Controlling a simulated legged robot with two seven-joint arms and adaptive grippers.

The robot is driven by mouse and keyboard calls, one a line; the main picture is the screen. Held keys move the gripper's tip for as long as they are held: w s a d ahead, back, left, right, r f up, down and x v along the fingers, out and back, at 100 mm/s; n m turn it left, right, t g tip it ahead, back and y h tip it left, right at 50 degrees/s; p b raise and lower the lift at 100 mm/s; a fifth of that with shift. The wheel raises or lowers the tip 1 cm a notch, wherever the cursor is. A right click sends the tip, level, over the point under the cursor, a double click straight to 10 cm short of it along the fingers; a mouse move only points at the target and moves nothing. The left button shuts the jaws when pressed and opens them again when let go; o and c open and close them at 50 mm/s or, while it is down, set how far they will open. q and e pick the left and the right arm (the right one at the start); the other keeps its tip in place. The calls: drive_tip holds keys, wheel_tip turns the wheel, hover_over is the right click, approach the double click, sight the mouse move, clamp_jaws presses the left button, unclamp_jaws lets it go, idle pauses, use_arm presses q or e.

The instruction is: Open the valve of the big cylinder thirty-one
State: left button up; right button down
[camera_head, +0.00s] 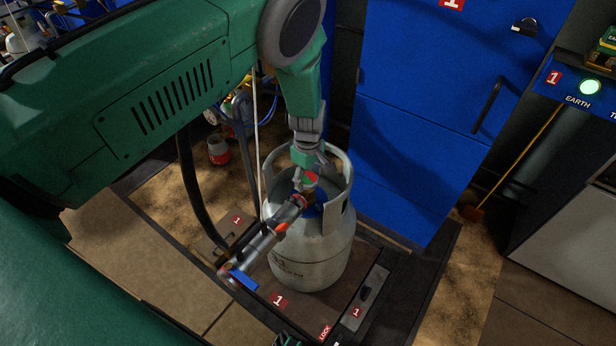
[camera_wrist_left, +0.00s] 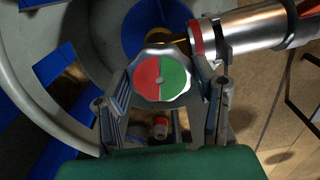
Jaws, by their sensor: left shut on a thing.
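The big cylinder (camera_head: 312,250) is grey metal and stands upright on a dark platform in the head view. Its collar surrounds the valve at the top. A dark marking on its side is too small to read. The valve knob (camera_wrist_left: 160,80), with a half red, half green face, sits between the fingers in the left wrist view. It also shows as a small red and green spot in the head view (camera_head: 310,180). My left gripper (camera_head: 308,164) reaches down inside the collar and is shut on the knob.
A silver pipe with red bands (camera_head: 262,243) runs from the valve down to the left. A blue cabinet (camera_head: 425,100) stands close behind the cylinder. A small red and grey canister (camera_head: 218,150) stands behind on the left.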

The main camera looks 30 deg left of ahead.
sight(310, 178)
use_arm(q)
drive_tip(key=shift+d+f+n, duration=0.1)
drive_tip(key=shift+d+n, duration=0.1)
drive_tip(key=shift+n, duration=0.8)
drive_tip(key=o, duration=1.2)
drive_tip(key=shift+r, duration=0.3)
wheel_tip(310, 178, up, 11)
drive_tip(key=shift+w+r, duration=0.1)
drive_tip(key=shift+r, duration=0.05)
